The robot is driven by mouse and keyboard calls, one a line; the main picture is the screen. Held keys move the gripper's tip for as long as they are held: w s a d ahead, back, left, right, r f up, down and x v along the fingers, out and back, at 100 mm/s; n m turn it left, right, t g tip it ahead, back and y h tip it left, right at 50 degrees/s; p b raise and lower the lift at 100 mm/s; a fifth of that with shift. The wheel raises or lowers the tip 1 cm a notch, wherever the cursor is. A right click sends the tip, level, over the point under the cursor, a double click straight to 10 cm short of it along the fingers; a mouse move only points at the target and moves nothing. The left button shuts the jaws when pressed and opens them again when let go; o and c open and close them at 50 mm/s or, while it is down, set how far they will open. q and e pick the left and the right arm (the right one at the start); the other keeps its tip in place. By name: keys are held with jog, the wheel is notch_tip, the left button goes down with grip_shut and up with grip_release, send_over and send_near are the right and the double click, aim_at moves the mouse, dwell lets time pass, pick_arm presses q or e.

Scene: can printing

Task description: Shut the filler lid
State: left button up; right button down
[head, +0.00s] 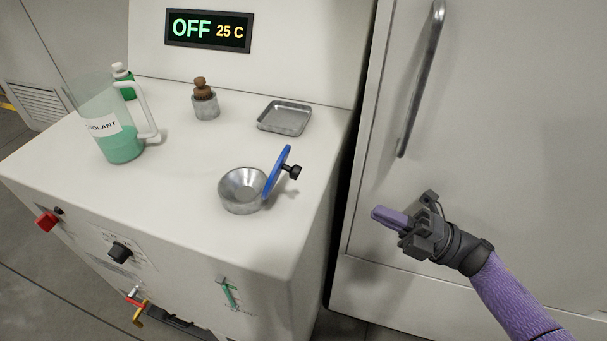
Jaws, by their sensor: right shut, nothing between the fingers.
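The filler (241,190) is a round metal funnel-like cup set in the white machine top. Its blue lid (277,171) stands open, tilted up at the right side of the cup, with a black knob (292,171) on its right face. My right gripper (378,215) is shut and empty, to the right of the machine and in front of the grey cabinet. It is clear of the lid. My left gripper is not in view.
A coolant jug (121,146) with green liquid stands at the left of the machine top (180,180). Behind are a green bottle (124,82), a brown-topped container (204,101) and a metal tray (285,118). A grey cabinet (480,120) with a long handle (421,80) is at right.

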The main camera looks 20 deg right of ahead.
jog(key=p+x, duration=0.1)
jog(key=x, duration=1.1)
jog(key=shift+w+a+r, duration=0.1)
jog(key=shift+w+a, duration=0.1)
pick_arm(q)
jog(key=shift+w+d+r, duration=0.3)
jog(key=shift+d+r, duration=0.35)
